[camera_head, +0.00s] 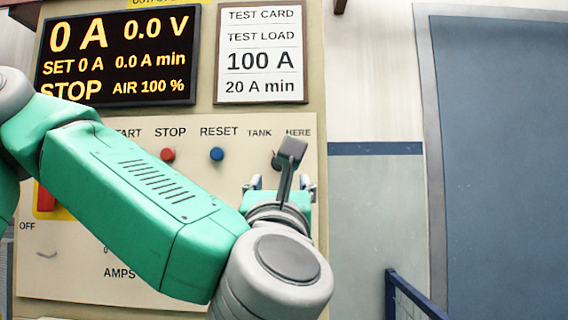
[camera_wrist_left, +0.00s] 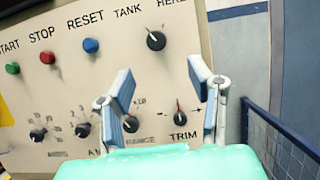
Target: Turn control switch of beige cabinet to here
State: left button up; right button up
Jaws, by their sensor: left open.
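The beige cabinet (camera_head: 70,270) faces me with its control panel. Its control switch (camera_wrist_left: 156,40) is a round black knob between the labels TANK and HERE in the left wrist view. Its pale pointer mark appears to lean up and left, toward TANK. The head view shows the gripper (camera_head: 281,185) partly hidden by my arm. My right gripper is not in view.
A red STOP button (camera_head: 168,154) and a blue RESET button (camera_head: 217,154) sit left of the switch. A TRIM knob (camera_wrist_left: 180,118) and other dials sit lower. A blue railing (camera_head: 392,290) and a blue-grey door (camera_head: 500,150) are at the right.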

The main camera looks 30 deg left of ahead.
aim_at(278, 166)
pick_arm(q)
jog(key=p+x, duration=0.1)
jog(key=x, duration=0.4)
jog(key=p+x, duration=0.1)
jog(key=x, duration=0.4)
jog(key=shift+s+a+f, duration=0.1)
jog(key=shift+s+a, duration=0.05)
jog(key=shift+a, duration=0.2)
jog(key=shift+w, duration=0.2)
jog(key=shift+w+d, duration=0.15)
